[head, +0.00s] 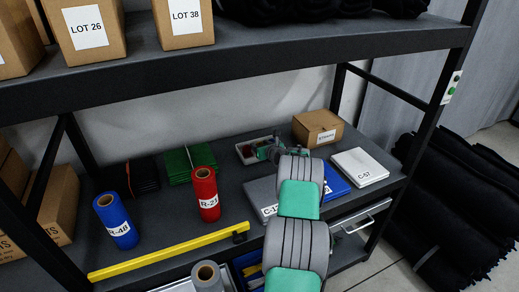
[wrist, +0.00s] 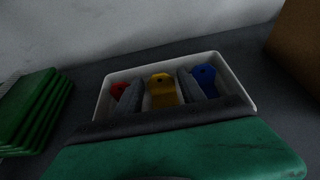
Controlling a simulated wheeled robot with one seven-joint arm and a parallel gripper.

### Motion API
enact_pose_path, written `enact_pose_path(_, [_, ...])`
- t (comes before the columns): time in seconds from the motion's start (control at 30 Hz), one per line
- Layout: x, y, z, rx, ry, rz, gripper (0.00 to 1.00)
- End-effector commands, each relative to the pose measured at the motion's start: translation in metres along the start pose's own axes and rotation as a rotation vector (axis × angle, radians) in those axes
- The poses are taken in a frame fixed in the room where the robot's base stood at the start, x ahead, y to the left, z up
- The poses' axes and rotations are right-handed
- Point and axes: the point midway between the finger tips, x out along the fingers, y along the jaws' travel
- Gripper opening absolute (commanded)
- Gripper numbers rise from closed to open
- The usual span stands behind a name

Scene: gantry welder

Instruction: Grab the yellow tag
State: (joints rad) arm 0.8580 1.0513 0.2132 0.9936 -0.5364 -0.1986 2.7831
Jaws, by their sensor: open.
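The yellow tag (wrist: 162,90) lies in a small white tray (wrist: 245,98), between a red tag (wrist: 119,90) on its left and a blue tag (wrist: 205,79) on its right. Each tag has a hole near its far end. My gripper (wrist: 160,84) is open, with one dark finger on each side of the yellow tag in the wrist view. I cannot tell whether the fingers touch it or how far down they reach. The near part of the tray is hidden behind my gripper. In the head view, the tray (head: 243,152) is partly covered by my gripper (head: 264,150).
Green folders (wrist: 30,108) lie left of the tray, and a cardboard box (head: 317,128) stands to its right. Red (head: 205,194) and blue (head: 116,220) rolls stand nearer the front. A yellow bar (head: 170,251) runs along the front edge. An upper shelf (head: 250,62) hangs above.

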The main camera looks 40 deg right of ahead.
Motion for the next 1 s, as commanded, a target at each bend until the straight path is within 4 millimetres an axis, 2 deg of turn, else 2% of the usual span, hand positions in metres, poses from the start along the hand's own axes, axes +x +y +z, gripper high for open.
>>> enact_pose_path(0.07, [0.0, 0.0, 0.0, 0.0, 0.0, 0.0, 0.42])
enact_pose_path(0.57, [-0.001, -0.001, -0.001, 0.0, 0.001, -0.001, 0.01])
enact_pose_path(0.87, [-0.001, -0.001, 0.001, 0.0, 0.0, -0.001, 0.0])
enact_pose_path(1.0, [-0.005, -0.001, 0.011, -0.001, -0.002, -0.002, 0.0])
